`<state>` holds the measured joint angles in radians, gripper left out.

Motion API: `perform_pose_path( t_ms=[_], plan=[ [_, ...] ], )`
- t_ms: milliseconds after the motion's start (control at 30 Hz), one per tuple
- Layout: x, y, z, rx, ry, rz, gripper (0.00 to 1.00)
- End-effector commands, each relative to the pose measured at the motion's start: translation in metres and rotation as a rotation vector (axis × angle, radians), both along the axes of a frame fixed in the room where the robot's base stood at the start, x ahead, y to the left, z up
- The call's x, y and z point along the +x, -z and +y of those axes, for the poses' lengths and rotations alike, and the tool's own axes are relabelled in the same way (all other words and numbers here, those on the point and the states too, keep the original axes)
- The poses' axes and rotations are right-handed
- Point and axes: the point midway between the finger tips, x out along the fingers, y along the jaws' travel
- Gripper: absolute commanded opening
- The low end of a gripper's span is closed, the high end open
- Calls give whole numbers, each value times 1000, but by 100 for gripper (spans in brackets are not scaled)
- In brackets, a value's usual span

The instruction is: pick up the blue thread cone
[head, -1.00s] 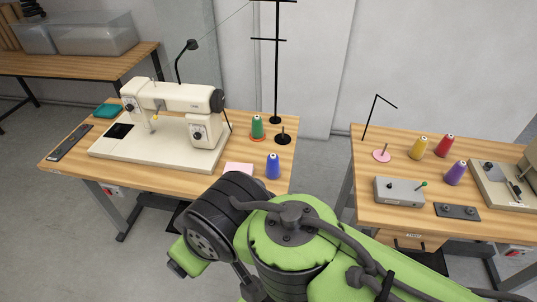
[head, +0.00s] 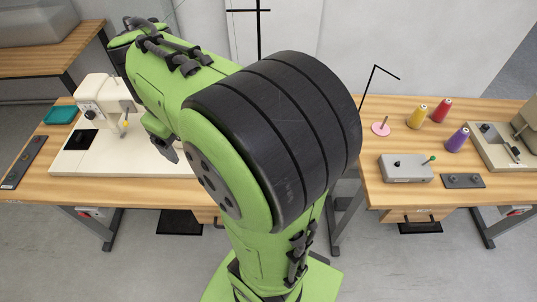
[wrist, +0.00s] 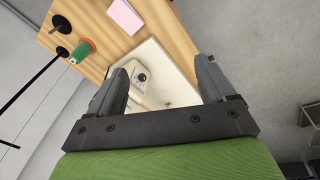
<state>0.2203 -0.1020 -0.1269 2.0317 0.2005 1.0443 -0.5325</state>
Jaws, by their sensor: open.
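The blue thread cone is not visible now; in the head view my arm covers the right part of the left table, where the cone stood a second ago. The wrist view does not show it either. My gripper (wrist: 164,78) is open and empty, with its fingers apart over the cream sewing machine (wrist: 153,66). In the head view the sewing machine (head: 98,95) is partly hidden behind my arm.
In the wrist view a green cone (wrist: 81,51) and a pink pad (wrist: 126,15) are on the left table. On the right table are yellow (head: 417,115), red (head: 441,110) and purple (head: 457,139) cones and a grey box (head: 404,168). A thin black stand (head: 370,88) rises there.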

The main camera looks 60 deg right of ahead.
Motion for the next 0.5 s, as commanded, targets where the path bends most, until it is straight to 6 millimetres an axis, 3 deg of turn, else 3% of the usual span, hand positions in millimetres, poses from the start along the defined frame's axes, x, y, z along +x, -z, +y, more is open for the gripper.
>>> perform_pose_path(
  t_ms=[167, 267, 400, 500],
  plan=[
    [19, 27, -63, -10, 17, 162, 83],
    [22, 56, -112, -1, 20, 292, 83],
    [11, 109, -179, 40, 8, 479, 83],
    [-4, 141, -211, 76, -11, 577, 83]
  ],
)
